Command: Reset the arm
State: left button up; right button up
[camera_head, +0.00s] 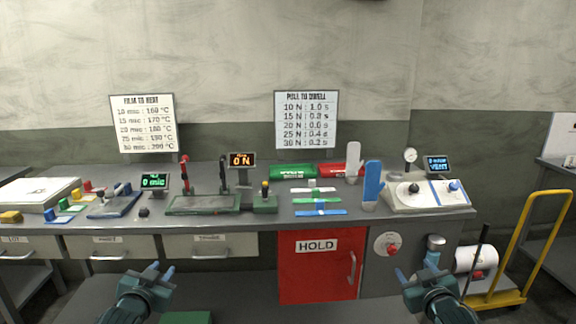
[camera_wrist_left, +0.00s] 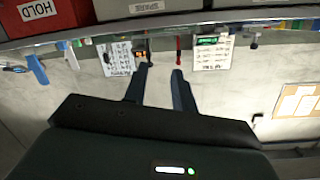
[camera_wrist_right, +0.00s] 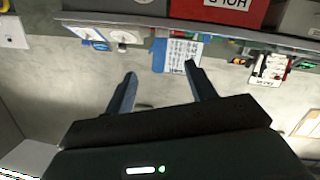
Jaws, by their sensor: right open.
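My left gripper (camera_head: 157,271) is in front of the bench at the lower left of the head view, below the drawers. Its two fingers (camera_wrist_left: 160,80) stand apart with nothing between them in the left wrist view. My right gripper (camera_head: 415,276) is in front of the bench at the lower right, near the red HOLD door. Its fingers (camera_wrist_right: 160,85) are also spread and empty in the right wrist view. Neither gripper touches anything that I can see.
The bench (camera_head: 240,222) carries a press-like device (camera_head: 205,204), coloured strips (camera_head: 318,198), blue and white upright glove shapes (camera_head: 371,183) and a gauge unit (camera_head: 430,194). A red HOLD door (camera_head: 318,272) is below. A yellow cart (camera_head: 535,240) stands at the right.

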pick_arm(q)
jog(key=s+d+f+g+h, duration=0.1)
jog(key=s+d+f, duration=0.4)
jog(key=s, duration=0.6)
jog(key=s+d+f+g+h, duration=0.1)
jog(key=s+d+f, duration=0.4)
jog(key=s, duration=0.6)
jog(key=s+d+f+g+h, duration=0.1)
jog(key=s+d+f+g, duration=0.2)
jog(key=s+d+f, duration=0.3)
jog(key=s, duration=0.5)
jog(key=shift+s+f+h, duration=0.25)
jog(key=shift+s+h, duration=0.05)
jog(key=shift+s, duration=0.05)
pick_arm(e)
jog(key=s+a+f+g+y, duration=0.1)
jog(key=s+a+f, duration=0.4)
jog(key=s, duration=0.6)
jog(key=s+a+f+g+y, duration=0.1)
jog(key=s+a+f, duration=0.4)
jog(key=s, duration=0.6)
jog(key=s+a+f+g+y, duration=0.1)
jog(key=s+a+f+g, duration=0.2)
jog(key=s+a+f, duration=0.3)
jog(key=s, duration=0.5)
jog(key=shift+s+f+m+y, duration=0.25)
jog(key=shift+s+m+y, duration=0.05)
jog(key=shift+s, duration=0.05)
